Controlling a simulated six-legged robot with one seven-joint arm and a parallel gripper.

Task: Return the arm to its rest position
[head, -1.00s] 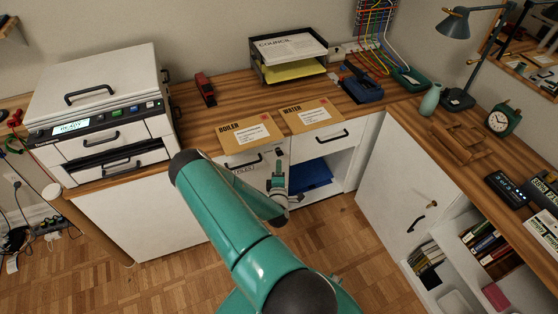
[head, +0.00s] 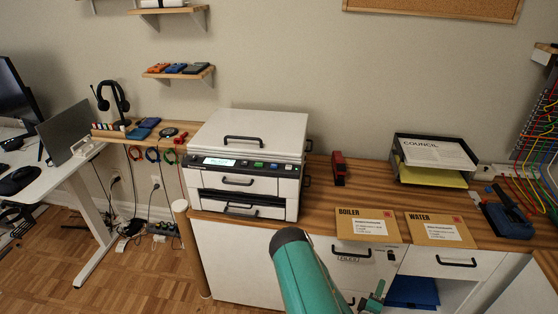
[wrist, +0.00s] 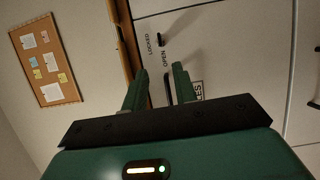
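My green gripper (wrist: 160,88) shows in the wrist view with its two fingers apart and nothing seen between them. Behind the fingers is a white cabinet front (wrist: 215,50) with a dark lock knob (wrist: 161,41) marked LOCKED and OPEN. A label, partly hidden by a finger, shows the letters "LES". In the head view my gripper (head: 374,297) is small and low, in front of the cabinet below the desk edge. My green arm link hides part of the cabinet front there.
A printer (head: 245,165), a red stapler (head: 339,168), BOILER (head: 367,226) and WATER (head: 438,230) envelopes and a paper tray (head: 433,160) stand on the wooden desktop. A blue item (head: 413,292) lies in the open cabinet space. Free floor (head: 140,255) shows at left.

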